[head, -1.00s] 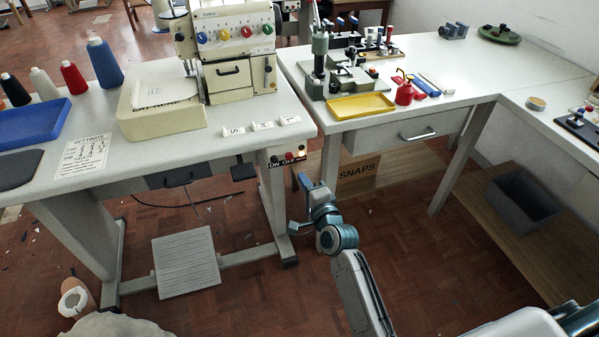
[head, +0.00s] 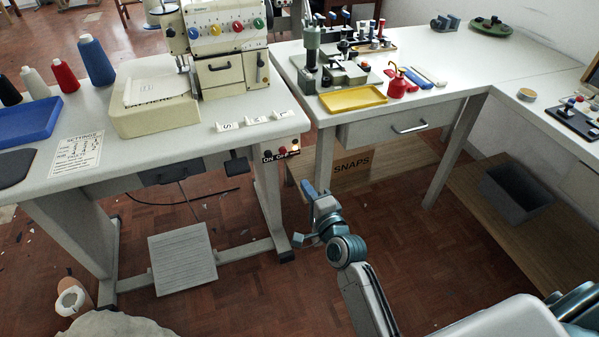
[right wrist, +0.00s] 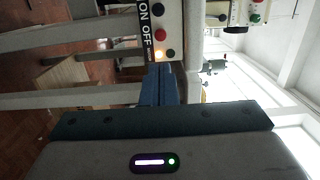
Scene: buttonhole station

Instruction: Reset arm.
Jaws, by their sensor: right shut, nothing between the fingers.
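My right gripper (head: 308,190) is in the lower middle of the head view, in the open space in front of the sewing table's right end. Its fingers are together with nothing between them, and they point up toward the ON/OFF switch panel (head: 281,154). In the right wrist view the shut blue fingers (right wrist: 158,84) lie just below the panel (right wrist: 158,30) and its lit lamp. I cannot tell whether the fingers touch it; in the head view they look apart. My left gripper is not in view.
The sewing machine (head: 224,42) stands on the left table, with thread cones and a blue tray (head: 28,122). A yellow tray (head: 353,99) and red oil can (head: 396,83) are on the right table. A grey bin (head: 517,190) sits on the low shelf.

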